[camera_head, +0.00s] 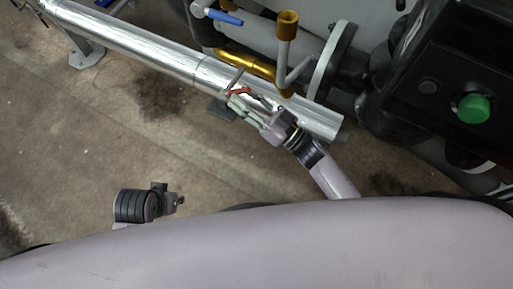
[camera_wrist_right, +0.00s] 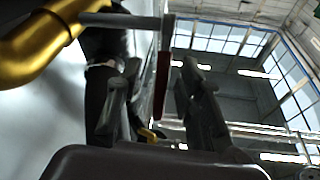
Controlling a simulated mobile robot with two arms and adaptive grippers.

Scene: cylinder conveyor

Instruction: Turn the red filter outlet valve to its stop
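The red valve handle (camera_head: 239,91) is a small red lever beside the shiny silver pipe in the head view. In the right wrist view the red handle (camera_wrist_right: 162,82) stands upright, edge-on, between the two fingers of my right gripper (camera_wrist_right: 160,88). A gap shows on each side of it, so the fingers look open around it and not closed on it. In the head view my right gripper (camera_head: 236,103) reaches over the silver pipe to the handle. My left gripper (camera_head: 176,202) is low at the left, away from the pipes. Its fingers are too small to judge.
The silver pipe (camera_head: 150,48) runs diagonally under my right gripper. A gold pipe (camera_head: 244,65), a yellow-brown capped pipe (camera_head: 287,24) and a blue handle (camera_head: 224,17) are close behind. A dark box with a green button (camera_head: 474,108) stands at right. Open floor (camera_head: 100,140) lies left.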

